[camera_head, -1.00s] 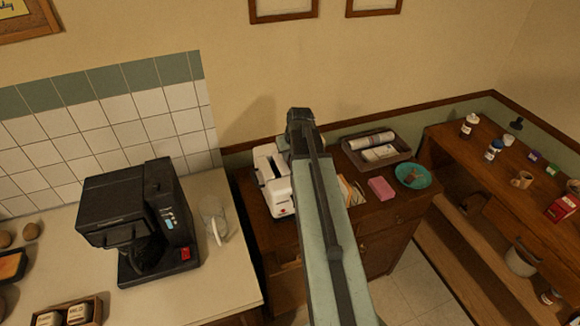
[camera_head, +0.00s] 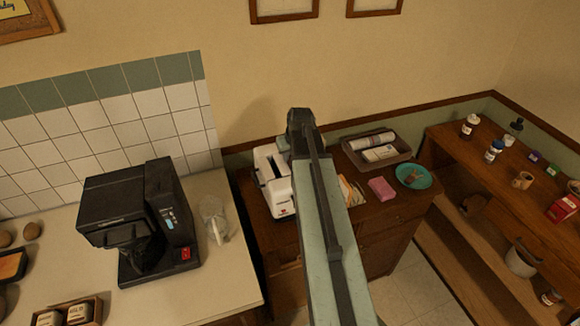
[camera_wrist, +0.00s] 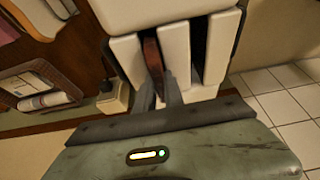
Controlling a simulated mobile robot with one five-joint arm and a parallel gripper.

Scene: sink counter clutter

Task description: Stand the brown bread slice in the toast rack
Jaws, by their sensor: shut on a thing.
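In the wrist view, a white slotted body (camera_wrist: 125,62) has upright white walls with dark gaps between them. It looks like a toaster; I cannot tell whether it is the toast rack. The brown bread slice (camera_wrist: 152,54) shows edge-on, upright in one gap between two white walls. My gripper (camera_wrist: 160,92) is shut on the slice at its near edge. How deep the slice sits is hidden. In the head view the white slotted body (camera_head: 281,204) stands on the wooden cabinet, partly behind my arm. My fingertips and the slice are hidden there.
The cabinet also holds a grey tray (camera_head: 402,155) with packets, a pink block (camera_head: 381,188) and a teal bowl (camera_head: 425,183). A black coffee machine (camera_head: 150,222) stands on the left counter. A wooden shelf (camera_head: 465,160) with jars is at right.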

